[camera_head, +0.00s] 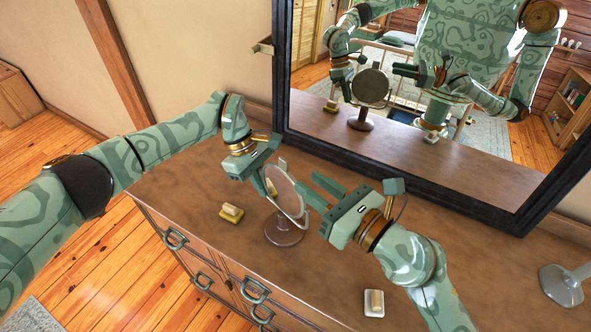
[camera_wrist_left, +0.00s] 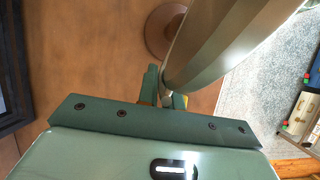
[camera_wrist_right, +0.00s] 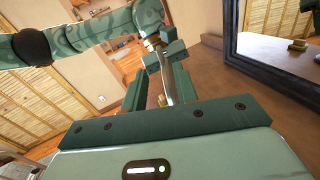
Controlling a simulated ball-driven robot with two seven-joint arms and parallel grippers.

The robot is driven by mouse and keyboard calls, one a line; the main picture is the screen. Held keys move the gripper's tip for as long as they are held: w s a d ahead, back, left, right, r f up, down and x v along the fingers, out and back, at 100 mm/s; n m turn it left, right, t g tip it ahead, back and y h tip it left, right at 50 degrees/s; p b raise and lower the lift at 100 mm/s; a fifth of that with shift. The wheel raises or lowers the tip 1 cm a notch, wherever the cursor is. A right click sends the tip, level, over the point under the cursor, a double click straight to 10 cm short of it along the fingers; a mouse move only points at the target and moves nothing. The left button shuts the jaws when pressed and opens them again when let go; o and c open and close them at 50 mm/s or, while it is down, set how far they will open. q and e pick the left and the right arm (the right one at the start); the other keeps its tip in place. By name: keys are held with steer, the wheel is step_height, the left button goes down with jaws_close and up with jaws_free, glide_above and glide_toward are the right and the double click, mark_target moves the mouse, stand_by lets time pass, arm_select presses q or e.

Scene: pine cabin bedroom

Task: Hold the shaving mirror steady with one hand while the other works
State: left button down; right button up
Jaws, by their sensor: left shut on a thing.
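The shaving mirror (camera_head: 284,190) stands upright on the dresser, a round disc in a thin frame on a brown round base (camera_head: 285,230). My left gripper (camera_head: 268,180) is shut on the left side of its frame; in the left wrist view the fingers (camera_wrist_left: 165,92) close at the edge of the mirror (camera_wrist_left: 215,45). My right gripper (camera_head: 314,188) is open at the mirror's right side. In the right wrist view its fingers (camera_wrist_right: 158,85) stand apart, with the mirror's thin edge (camera_wrist_right: 166,78) showing between them; I cannot tell whether they touch it.
The brown dresser top (camera_head: 330,270) has free room in front of the mirror. A glass object (camera_head: 563,288) stands far right. A dark-framed wall mirror (camera_head: 440,180) rises behind.

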steer(key=v, duration=0.5)
arm_select(q)
steer(key=c, duration=1.5)
jaws_free()
